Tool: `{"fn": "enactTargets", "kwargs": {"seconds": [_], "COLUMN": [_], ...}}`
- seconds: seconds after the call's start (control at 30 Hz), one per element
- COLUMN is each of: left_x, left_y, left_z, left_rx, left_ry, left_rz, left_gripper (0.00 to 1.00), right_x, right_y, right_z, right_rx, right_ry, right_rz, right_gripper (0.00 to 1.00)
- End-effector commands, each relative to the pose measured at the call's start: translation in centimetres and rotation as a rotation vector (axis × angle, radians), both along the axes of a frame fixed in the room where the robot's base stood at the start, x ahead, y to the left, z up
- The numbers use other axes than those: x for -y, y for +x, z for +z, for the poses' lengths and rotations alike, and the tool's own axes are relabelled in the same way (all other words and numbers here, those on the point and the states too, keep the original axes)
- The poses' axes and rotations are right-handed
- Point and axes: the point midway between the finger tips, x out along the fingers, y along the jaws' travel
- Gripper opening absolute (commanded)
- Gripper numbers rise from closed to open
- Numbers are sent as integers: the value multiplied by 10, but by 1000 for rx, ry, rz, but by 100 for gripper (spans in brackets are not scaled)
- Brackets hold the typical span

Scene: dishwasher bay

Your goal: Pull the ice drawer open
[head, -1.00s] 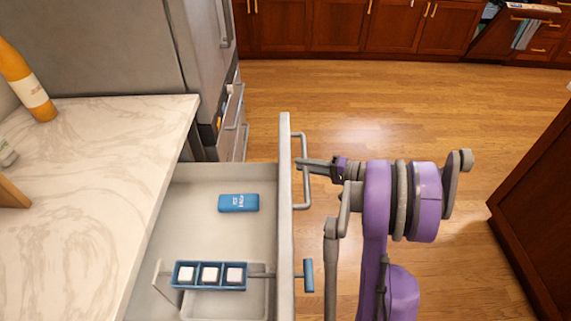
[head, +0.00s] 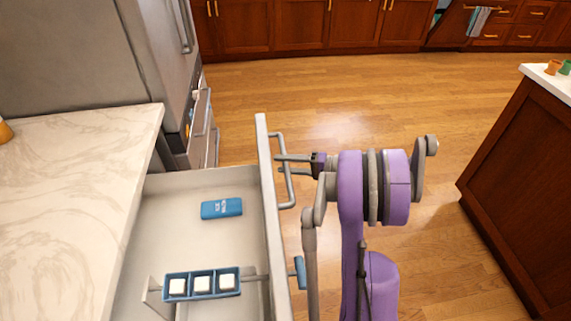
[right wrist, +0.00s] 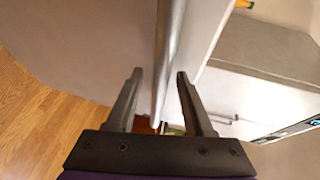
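The ice drawer (head: 262,190) stands pulled out beside the marble counter, showing its pale inside. A grey bar handle (head: 288,180) is on its front, on the right side in the head view. My right gripper (head: 280,164) is at this handle with its two fingers spread apart. In the right wrist view the handle bar (right wrist: 166,60) runs between the open fingers (right wrist: 160,75), with a gap on the left finger's side; the right fingertip is close to the bar. My left gripper is not in view.
Inside the drawer are a blue pack (head: 221,208) and a blue tray (head: 202,284) with white cubes. A rod with a blue grip (head: 300,272) reaches past the drawer front. A wooden island (head: 520,190) stands at right; the floor between is clear.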

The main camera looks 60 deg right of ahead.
Motion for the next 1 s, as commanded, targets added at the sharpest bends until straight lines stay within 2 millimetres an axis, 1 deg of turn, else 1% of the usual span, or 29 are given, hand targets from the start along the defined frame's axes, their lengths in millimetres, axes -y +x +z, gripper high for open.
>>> {"fn": "enactTargets", "kwargs": {"seconds": [0.17,0.27,0.37,0.6,0.7,0.83,1.0], "left_x": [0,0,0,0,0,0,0], "left_y": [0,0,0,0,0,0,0], "left_z": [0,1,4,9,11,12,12], "left_rx": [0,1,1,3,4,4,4], "left_ry": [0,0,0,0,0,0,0], "left_rz": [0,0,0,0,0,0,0], "left_gripper": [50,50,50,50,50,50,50], "right_x": [1,4,10,25,30,34,34], "right_y": [-1,-9,-24,-70,-85,-97,-101], "right_z": [1,2,6,15,17,19,20], "right_rx": [0,0,1,1,1,0,0], "right_ry": [0,0,-1,-1,-1,0,0], "right_rz": [-1,-3,-5,-5,-4,-2,0], "right_gripper": [52,52,52,52,52,52,52]}}
